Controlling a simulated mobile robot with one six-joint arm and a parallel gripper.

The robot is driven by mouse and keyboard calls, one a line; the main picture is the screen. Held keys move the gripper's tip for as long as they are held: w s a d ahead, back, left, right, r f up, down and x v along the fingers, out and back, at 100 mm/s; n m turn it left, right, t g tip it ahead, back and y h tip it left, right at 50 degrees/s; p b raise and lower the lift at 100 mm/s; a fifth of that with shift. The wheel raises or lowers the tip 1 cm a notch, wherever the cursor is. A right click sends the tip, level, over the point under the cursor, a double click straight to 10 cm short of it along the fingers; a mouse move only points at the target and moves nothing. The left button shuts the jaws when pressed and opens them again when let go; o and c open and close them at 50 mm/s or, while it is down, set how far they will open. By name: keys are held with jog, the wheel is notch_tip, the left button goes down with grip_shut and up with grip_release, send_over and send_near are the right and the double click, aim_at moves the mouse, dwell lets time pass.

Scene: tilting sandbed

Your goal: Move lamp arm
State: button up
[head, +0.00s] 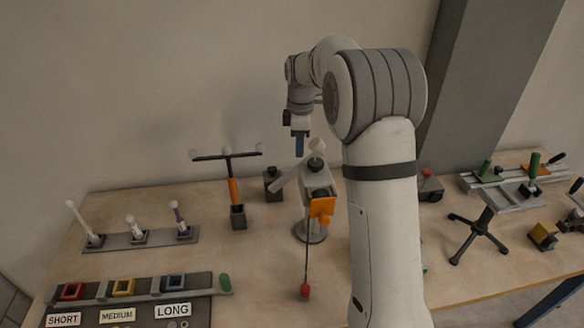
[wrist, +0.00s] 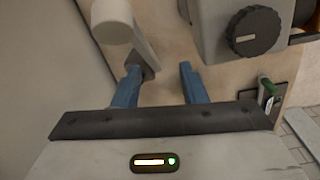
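A grey lamp-like device stands on a round base (head: 310,232) in the middle of the bench. It has a grey housing with a dark knob (wrist: 255,32), an orange block (head: 322,208) and a dark cord down to a red piece (head: 305,291). A pale arm (wrist: 140,45) with a rounded white end (wrist: 113,20) shows at upper left in the wrist view, close to the left finger; I cannot tell whether they touch. My gripper (wrist: 160,85) is open, its two blue fingers apart with nothing clearly between them. In the head view my gripper (head: 299,150) hangs above the device.
A T-shaped stand (head: 236,190) with an orange post is left of the device, beside a small dark block (head: 273,188). Several pegs on a rack (head: 145,240) and a labelled tray (head: 140,290) are at left. A small black-legged stand (head: 478,232) is at right.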

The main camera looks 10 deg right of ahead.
jog(key=n, duration=0.2)
send_over(296, 167)
notch_tip(296, 167, down, 4)
jog(key=shift+a+f, duration=0.1)
jog(key=shift+f, duration=0.3)
notch_tip(296, 167, down, 7)
jog(key=shift+f+p, duration=0.1)
jog(key=shift+p, duration=0.25)
grip_shut()
